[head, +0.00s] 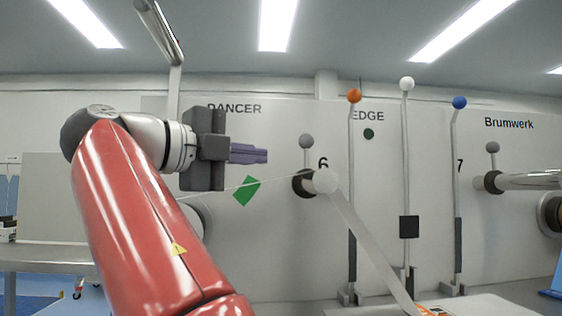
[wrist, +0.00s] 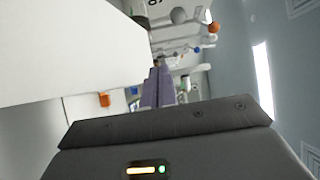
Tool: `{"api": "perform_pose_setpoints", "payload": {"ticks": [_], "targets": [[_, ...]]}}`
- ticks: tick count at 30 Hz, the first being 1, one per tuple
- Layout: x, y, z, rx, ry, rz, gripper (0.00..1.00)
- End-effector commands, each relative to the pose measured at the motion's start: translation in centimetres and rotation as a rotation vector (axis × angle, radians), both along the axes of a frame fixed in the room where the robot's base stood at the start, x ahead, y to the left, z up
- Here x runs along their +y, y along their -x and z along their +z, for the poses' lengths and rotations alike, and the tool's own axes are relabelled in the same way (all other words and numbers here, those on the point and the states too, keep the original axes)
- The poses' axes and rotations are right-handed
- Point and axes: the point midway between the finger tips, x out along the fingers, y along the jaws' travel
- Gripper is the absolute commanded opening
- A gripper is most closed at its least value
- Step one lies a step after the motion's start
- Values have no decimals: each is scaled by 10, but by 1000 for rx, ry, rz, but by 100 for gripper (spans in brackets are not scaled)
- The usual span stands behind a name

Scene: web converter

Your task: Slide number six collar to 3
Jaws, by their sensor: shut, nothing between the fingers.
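The number six collar (head: 299,184) is a dark ring on the roller (head: 325,181) below the printed 6 in the head view. A grey ball knob (head: 306,141) stands above it on a short stem. A grey ball also shows near the top of the wrist view (wrist: 178,15). My gripper (head: 266,155) has purple fingers, shut together and empty, pointing right. In the head view its tips appear left of the knob and collar, with a gap. I cannot tell the depth of that gap. No scale or mark 3 is readable.
Posts with orange (head: 354,96), white (head: 407,84) and blue (head: 459,102) balls stand right of the roller. A pale web strip (head: 368,246) slants down from the roller. Another grey-knobbed collar (head: 493,181) sits at roller 7. A green patch (head: 246,191) is below my gripper.

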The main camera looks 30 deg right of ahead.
Motion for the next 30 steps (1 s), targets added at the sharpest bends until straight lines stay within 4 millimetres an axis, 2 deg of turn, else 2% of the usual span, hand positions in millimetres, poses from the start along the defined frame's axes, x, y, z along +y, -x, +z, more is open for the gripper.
{"api": "perform_pose_setpoints", "payload": {"ticks": [14, 21, 30], "targets": [[-95, -12, 2, 6, 0, -6, 0], [-112, -39, 2, 6, 1, -2, 0], [-117, -45, 0, 5, 0, 0, 0]]}}
